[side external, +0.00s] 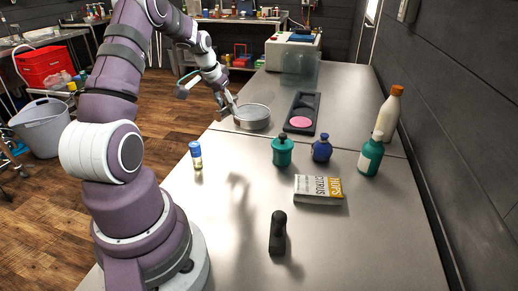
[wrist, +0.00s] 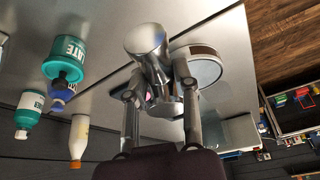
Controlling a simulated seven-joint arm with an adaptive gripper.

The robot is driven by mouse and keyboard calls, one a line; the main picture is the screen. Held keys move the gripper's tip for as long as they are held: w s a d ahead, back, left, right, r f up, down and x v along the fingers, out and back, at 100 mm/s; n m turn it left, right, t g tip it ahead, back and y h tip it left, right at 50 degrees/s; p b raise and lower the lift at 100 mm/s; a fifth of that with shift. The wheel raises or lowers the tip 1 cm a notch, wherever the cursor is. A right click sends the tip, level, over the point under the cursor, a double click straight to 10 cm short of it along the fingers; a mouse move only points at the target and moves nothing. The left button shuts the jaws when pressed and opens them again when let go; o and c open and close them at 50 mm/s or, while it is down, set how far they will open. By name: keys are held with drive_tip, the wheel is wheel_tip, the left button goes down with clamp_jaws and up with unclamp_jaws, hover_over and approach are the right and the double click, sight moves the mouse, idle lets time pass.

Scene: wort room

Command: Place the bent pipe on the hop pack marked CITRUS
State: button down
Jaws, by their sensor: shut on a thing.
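My gripper (wrist: 160,82) is shut on the silver bent pipe (wrist: 147,42), whose round end points up in the wrist view. In the side view my gripper (side external: 229,106) is beside the round metal pan, at the left edge of the far table; the pipe is too small to make out clearly there. The hop pack marked CITRUS (side external: 318,189), white-grey with a yellow end, lies flat on the near table, well away from my gripper. Nothing rests on it. I cannot make it out in the wrist view.
The round pan (side external: 252,117) is close to my gripper. A black tray (side external: 302,103) with a pink disc lies beyond. Teal and blue bottles (side external: 283,152) and a white bottle (side external: 388,112) stand behind the pack.

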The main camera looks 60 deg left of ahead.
sight(326, 186)
drive_tip(key=w+d+m, duration=0.2)
drive_tip(key=d, duration=0.2)
drive_tip(key=w+d+r+m+h, duration=0.1)
drive_tip(key=w+d+m, duration=0.1)
drive_tip(key=w+d, duration=0.1)
drive_tip(key=w+d+m+h, duration=0.1)
drive_tip(key=w+d+m, duration=0.1)
drive_tip(key=d, duration=0.3)
drive_tip(key=shift+w+r+m, duration=0.2)
drive_tip(key=shift+r+m, duration=0.1)
drive_tip(key=shift+r, duration=0.05)
drive_tip(key=w+d+r+m+h, duration=0.1)
drive_tip(key=d+m, duration=0.2)
drive_tip(key=d, duration=0.4)
drive_tip(key=w+d+r+m+h, duration=0.1)
drive_tip(key=d+m+h, duration=0.1)
drive_tip(key=d+m, duration=0.35)
drive_tip(key=shift+n+g, duration=0.4)
drive_tip(key=shift+n, duration=0.15)
drive_tip(key=f, duration=0.3)
drive_tip(key=d+f, duration=0.1)
drive_tip(key=f, duration=0.3)
drive_tip(key=d+f, duration=0.1)
drive_tip(key=f, duration=0.2)
drive_tip(key=shift+f, duration=0.15)
drive_tip(key=shift+f, duration=0.1)
drive_tip(key=c, duration=0.8)
unclamp_jaws()
drive_tip(key=shift+c, duration=0.2)
